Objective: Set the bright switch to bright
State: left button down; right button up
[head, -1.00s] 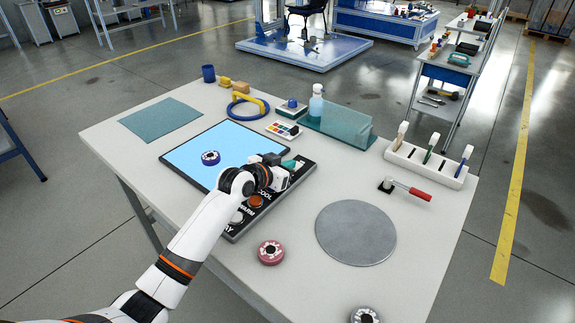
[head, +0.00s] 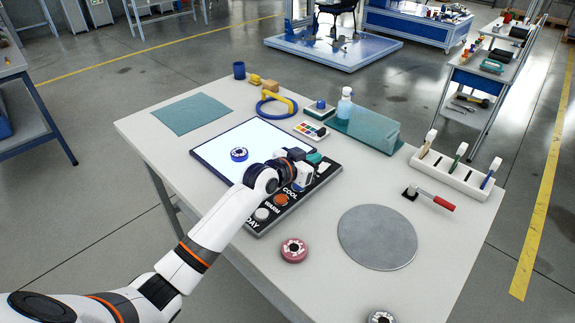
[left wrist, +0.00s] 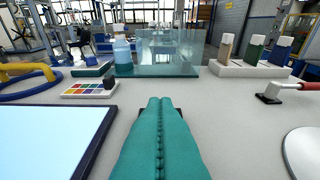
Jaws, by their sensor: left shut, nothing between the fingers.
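A light panel (head: 222,143) lies on the table, its screen a very pale blue, almost white. A dark control strip (head: 262,222) runs along its near right side, with the labels DAY, WARM and COOL, a white round button (head: 263,214) and an orange one (head: 281,199). My left gripper (head: 315,158) is over the strip's far end. Its teal fingers are shut with nothing between them, as the left wrist view (left wrist: 160,105) also shows. A small white piece (head: 323,167) shows beside the fingertips; I cannot tell whether it is the bright switch. My right gripper is out of view.
A blue and white roll (head: 239,155) sits on the panel. A red roll (head: 294,250) and a grey disc (head: 378,237) lie nearer.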

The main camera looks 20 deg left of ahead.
pick_arm(q)
jog(key=v, duration=0.3)
jog(key=f+b+v, duration=0.1)
jog(key=v, duration=0.5)
jog(key=shift+s+a+f+b, duration=0.15)
jog(key=shift+s+b, duration=0.15)
jog(key=shift+s, duration=0.1)
jog(key=shift+s+a, duration=0.1)
jog(key=shift+s, duration=0.15)
